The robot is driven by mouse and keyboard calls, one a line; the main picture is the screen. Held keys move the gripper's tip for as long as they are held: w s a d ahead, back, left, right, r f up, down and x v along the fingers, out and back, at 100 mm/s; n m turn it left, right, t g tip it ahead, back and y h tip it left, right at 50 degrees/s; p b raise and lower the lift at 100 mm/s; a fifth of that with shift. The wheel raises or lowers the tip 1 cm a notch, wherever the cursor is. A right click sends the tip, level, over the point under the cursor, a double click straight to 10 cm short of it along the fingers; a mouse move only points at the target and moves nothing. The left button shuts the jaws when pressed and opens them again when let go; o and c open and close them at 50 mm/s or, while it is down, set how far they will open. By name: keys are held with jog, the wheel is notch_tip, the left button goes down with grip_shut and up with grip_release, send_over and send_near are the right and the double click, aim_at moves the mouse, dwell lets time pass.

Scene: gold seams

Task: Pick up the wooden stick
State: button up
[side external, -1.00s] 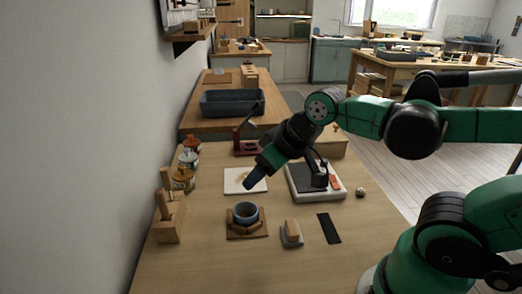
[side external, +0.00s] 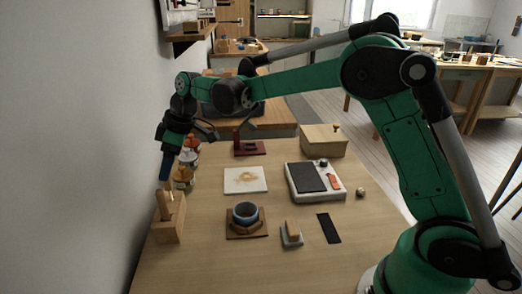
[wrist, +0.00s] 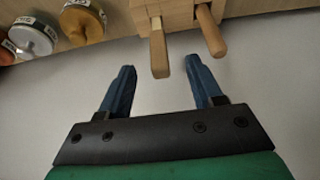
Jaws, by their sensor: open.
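A wooden block holder (side external: 171,227) stands at the left edge of the table, with wooden stick handles (side external: 163,204) rising from it. In the wrist view two sticks project from the holder (wrist: 180,10): a flat, pale wooden stick (wrist: 159,52) and a rounder, browner stick (wrist: 210,30). My gripper (side external: 166,175) is just above the holder, pointing down. In the wrist view its two blue fingers (wrist: 161,66) are apart and empty. The flat stick's end lies between the fingertips, apart from both; the round stick is just outside the right finger.
Several lidded jars (side external: 183,178) stand close behind the holder, along the wall. A cup (side external: 245,213) on a wooden stand, a white tile (side external: 246,180), a scale-like device (side external: 315,181) and a wooden box (side external: 323,140) occupy the table.

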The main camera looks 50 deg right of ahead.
aim_at(166, 189)
jog(key=x, duration=0.5)
grip_shut()
